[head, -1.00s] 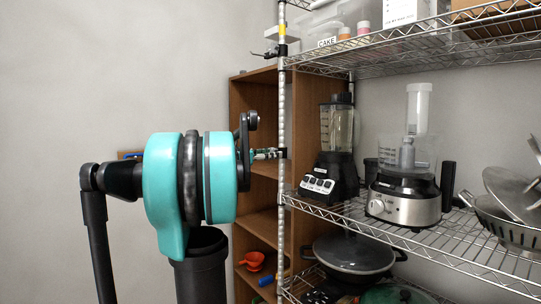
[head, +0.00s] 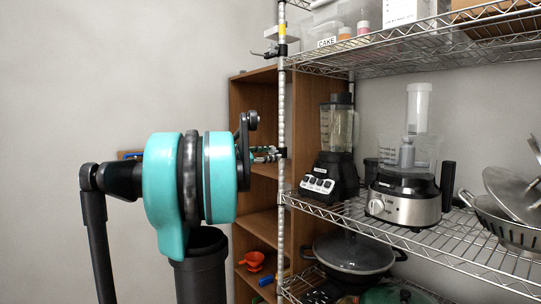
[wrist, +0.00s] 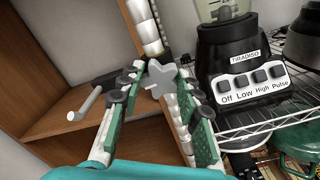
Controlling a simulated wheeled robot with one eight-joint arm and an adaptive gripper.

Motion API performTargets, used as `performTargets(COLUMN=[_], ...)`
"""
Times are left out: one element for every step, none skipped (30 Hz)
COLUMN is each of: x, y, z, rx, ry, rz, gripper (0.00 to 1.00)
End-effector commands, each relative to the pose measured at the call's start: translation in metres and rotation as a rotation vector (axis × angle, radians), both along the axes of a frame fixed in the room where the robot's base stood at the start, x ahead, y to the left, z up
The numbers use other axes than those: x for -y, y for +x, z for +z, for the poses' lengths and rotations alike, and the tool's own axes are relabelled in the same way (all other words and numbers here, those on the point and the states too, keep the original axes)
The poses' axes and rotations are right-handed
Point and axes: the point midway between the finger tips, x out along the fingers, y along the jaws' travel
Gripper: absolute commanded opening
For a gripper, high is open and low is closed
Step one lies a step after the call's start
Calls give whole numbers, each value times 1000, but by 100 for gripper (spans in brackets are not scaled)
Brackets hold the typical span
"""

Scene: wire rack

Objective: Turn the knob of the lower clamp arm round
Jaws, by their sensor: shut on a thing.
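The lower clamp arm's grey star-shaped knob (wrist: 158,78) shows in the wrist view, in front of the rack's metal post. My gripper (wrist: 159,73) is shut on this knob, with its green and white fingers on either side of it. A black clamp part with a light grey rod (wrist: 86,104) sticks out to the left behind the left finger. In the head view my gripper (head: 267,154) is small and beside the post (head: 282,100); the knob cannot be made out there. An upper clamp (head: 269,53) sits higher on the same post.
A brown wooden shelf (head: 256,110) stands behind the post. On the wire rack (head: 330,211) to the right are a black blender (head: 331,177) and a food processor (head: 404,203). A lidded pan (head: 349,254) sits below. The wall side at left is clear.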

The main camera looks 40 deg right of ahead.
Motion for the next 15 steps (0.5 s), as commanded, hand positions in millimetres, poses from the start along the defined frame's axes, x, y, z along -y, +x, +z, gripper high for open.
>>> performTargets(x=[0,0,0,0,0,0,0,0,0,0,0,0,0,0,0], y=[0,0,0,0,0,0,0,0,0,0,0,0,0,0,0], z=[0,0,0,0,0,0,0,0,0,0,0,0,0,0,0], rx=[1,1,1,0,0,0,0,0,-1,-1,-1,-1,-1,-1,-1], ry=[0,0,0,0,0,0,0,0,0,0,0,0,0,0,0], rz=[0,0,0,0,0,0,0,0,0,0,0,0,0,0,0], gripper=[5,5,5,5,5,5,5,37,42,46,50,55,55,55,55])
